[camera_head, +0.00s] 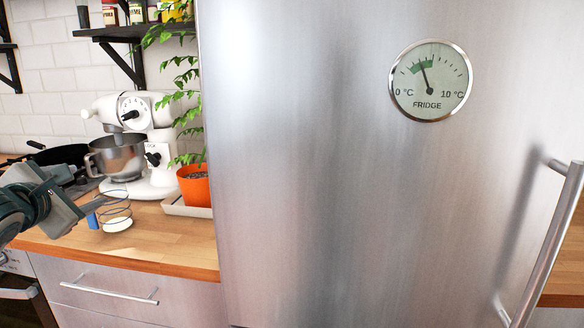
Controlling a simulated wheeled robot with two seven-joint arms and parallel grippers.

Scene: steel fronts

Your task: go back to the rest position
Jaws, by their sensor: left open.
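My left gripper (97,209) comes in from the left edge, above the wooden counter (160,247). It is open. A small item with dark wire rings and a pale round base (117,225) stands on the counter just beyond its fingertips. A small blue piece shows at the fingers; I cannot tell whether it is part of the gripper. I cannot tell whether the fingers touch the wire item. My right gripper is not in view.
The steel fridge (300,180) fills the middle and right, with a round thermometer (430,110) and a bar handle (548,245). A white stand mixer (158,170), an orange plant pot (194,187) and a dark pan (60,154) stand on the counter. A drawer handle (110,291) juts out below.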

